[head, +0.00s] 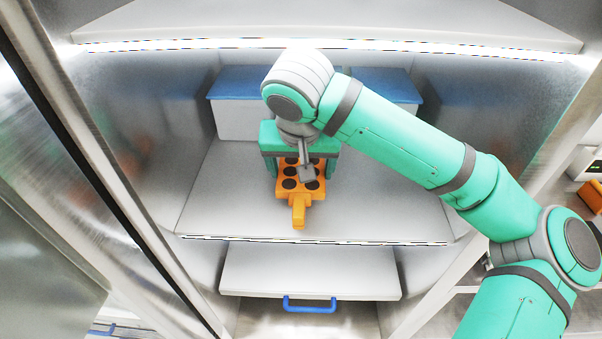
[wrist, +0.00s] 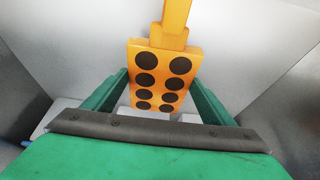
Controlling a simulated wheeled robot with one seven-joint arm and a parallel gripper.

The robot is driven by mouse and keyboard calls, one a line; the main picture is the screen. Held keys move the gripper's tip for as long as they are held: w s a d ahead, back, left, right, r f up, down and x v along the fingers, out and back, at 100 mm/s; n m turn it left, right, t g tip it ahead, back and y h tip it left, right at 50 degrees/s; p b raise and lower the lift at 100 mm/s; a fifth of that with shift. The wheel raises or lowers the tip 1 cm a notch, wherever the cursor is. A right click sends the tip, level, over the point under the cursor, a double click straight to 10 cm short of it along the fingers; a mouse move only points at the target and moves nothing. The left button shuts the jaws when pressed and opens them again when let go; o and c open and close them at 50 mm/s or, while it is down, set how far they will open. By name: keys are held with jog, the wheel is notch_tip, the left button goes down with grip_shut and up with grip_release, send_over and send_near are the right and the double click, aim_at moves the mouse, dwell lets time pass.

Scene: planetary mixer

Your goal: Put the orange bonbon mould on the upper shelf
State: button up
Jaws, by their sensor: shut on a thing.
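The orange bonbon mould (head: 299,203) has dark round cavities and a handle that points toward the front edge of the upper shelf (head: 390,215). My gripper (head: 301,172) is over the shelf and shut on the mould, with one green finger on each side of it. The wrist view shows the mould (wrist: 165,75) between the two fingers, its handle at the top of the picture. The mould is at or just above the shelf surface; I cannot tell whether it touches. Its back end is partly hidden by my gripper in the head view.
White boxes with blue lids (head: 235,82) stand at the back of the shelf. A lower shelf (head: 310,270) with a blue handle (head: 309,305) below it lies underneath. Metal cabinet walls and an open door (head: 75,150) bound the sides. The shelf is clear left and right of the mould.

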aim_at(298, 223)
jog(key=shift+a+f, duration=0.1)
jog(key=shift+f, duration=1.35)
jog(key=shift+f, duration=0.1)
jog(key=o, duration=1.3)
jog(key=shift+o, duration=0.2)
jog(key=v, duration=0.3)
jog(key=s, duration=1)
jog(key=shift+s, duration=1.1)
jog(key=shift+w, duration=0.1)
